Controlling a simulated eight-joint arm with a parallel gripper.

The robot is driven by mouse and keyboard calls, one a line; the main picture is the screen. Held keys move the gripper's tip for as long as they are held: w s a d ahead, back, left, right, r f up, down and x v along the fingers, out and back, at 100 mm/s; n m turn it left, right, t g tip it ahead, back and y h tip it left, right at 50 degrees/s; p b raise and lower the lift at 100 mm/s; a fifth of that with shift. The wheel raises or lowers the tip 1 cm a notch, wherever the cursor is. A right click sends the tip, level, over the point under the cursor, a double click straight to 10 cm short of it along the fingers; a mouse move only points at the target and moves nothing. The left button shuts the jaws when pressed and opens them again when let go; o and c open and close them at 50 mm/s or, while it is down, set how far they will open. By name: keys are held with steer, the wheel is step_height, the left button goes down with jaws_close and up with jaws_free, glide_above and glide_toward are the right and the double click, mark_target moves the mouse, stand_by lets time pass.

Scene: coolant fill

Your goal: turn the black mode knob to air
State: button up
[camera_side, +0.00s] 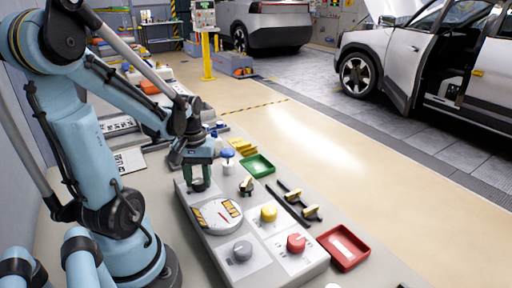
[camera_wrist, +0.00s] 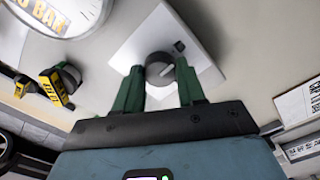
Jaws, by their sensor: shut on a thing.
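The black mode knob (camera_wrist: 160,66) sits on a white square plate (camera_wrist: 140,45) in the wrist view. A pale pointer line shows on its top, and a small dark mark lies on the plate beyond it. My gripper (camera_wrist: 159,78) has its two green fingers on either side of the knob, shut on it. In the side view my gripper (camera_side: 199,175) reaches down to the back left corner of the grey control panel (camera_side: 262,259), with the black knob (camera_side: 199,185) between its fingertips. The lettering around the knob is too small to read.
A round gauge (camera_side: 216,215) lies just in front of the knob. Grey (camera_side: 242,250), yellow (camera_side: 268,213) and red (camera_side: 296,243) knobs stand on the panel. A green tray (camera_side: 257,165) and red tray (camera_side: 343,248) lie to the right, with black-and-brass handles nearby.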

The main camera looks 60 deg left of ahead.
mark_target(199, 181)
stand_by(0.4)
steer(key=o, duration=1.1)
steer(key=shift+c, duration=0.2)
steer(key=shift+r, duration=0.15)
step_height(199, 181, up, 12)
steer(key=w+d+f+m+t, duration=0.1)
steer(key=w+d+m+t, duration=0.1)
steer(key=d, duration=0.4)
steer(key=w+d+f+m+t, duration=0.1)
steer(key=w+d+m+t, duration=0.1)
steer(key=w+d+m, duration=0.2)
steer(key=w+d+f+m+t, duration=0.2)
steer(key=w+d+m+t, duration=0.1)
steer(key=d+m, duration=0.2)
steer(key=shift+w+d, duration=0.2)
steer(key=shift+d, duration=1.1)
